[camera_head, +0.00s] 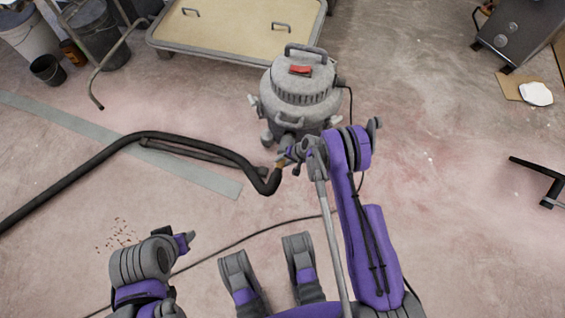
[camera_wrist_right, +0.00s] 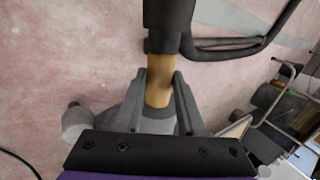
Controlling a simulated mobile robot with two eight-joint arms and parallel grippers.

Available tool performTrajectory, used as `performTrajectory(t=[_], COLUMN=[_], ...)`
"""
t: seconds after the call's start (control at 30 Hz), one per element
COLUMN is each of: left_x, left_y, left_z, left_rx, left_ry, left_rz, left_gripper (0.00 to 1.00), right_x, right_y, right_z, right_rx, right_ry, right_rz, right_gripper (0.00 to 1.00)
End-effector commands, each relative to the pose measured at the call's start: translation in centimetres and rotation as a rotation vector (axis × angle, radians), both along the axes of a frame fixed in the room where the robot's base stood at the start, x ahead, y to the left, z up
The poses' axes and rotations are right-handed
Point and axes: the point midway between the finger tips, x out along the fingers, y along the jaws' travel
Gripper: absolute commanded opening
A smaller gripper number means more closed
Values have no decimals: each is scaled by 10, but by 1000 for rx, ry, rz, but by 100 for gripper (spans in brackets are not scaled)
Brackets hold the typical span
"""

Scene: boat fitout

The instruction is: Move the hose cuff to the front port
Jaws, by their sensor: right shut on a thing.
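The hose cuff (camera_head: 280,167) is a tan sleeve on the end of the thick black hose (camera_head: 160,136). My right gripper (camera_head: 284,160) is shut on the cuff just in front of the grey vacuum (camera_head: 300,98). In the right wrist view, the cuff (camera_wrist_right: 160,80) sits between the two fingers of the gripper (camera_wrist_right: 160,88), with the hose end (camera_wrist_right: 168,25) beyond it. The front port is hidden behind my gripper and wrist, so I cannot tell whether the cuff touches it. My left gripper (camera_head: 188,241) is low at the left, away from the hose; its jaws are unclear.
A wheeled platform cart (camera_head: 240,50) stands behind the vacuum. Buckets (camera_head: 103,40) are at the far left. A thin cable (camera_head: 255,233) crosses the floor in front. A grey machine (camera_head: 515,35) and cardboard (camera_head: 512,85) are at right. Floor right of my arm is mostly clear.

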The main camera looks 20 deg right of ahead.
Motion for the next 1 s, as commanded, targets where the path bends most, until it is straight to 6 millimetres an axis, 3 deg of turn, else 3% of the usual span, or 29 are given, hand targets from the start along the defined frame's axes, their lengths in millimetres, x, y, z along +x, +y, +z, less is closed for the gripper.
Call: performTrajectory(t=[1.0], left_x=[0], left_y=[0], left_z=[0], left_rx=[0], left_ry=[0], left_rz=[0], left_gripper=[50], right_x=[21], right_y=[-15], right_z=[1], right_rx=[-3], right_ry=[-6], right_rz=[-5], right_gripper=[0])
